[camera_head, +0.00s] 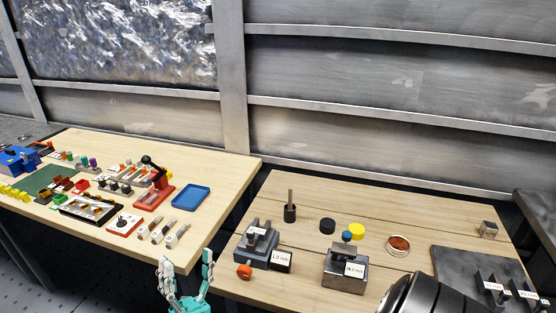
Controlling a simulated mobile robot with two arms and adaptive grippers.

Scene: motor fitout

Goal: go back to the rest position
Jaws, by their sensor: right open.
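My right gripper (187,266) shows at the bottom of the head view, left of centre. Its two pale fingers with teal parts point up and stand apart, with nothing between them. It is in front of the near edge of the left table (125,243), near the gap beside the right table (395,190). My left gripper is not in view. A dark rounded part, likely one of my arm links, covers the lower right of the right table.
The left table holds a blue tray (191,197), a red device with a black knob (155,190) and several small parts. The right table holds two metal fixtures (258,246) (345,268), a yellow disc (357,231), a copper coil (398,246) and a dark plate (455,262).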

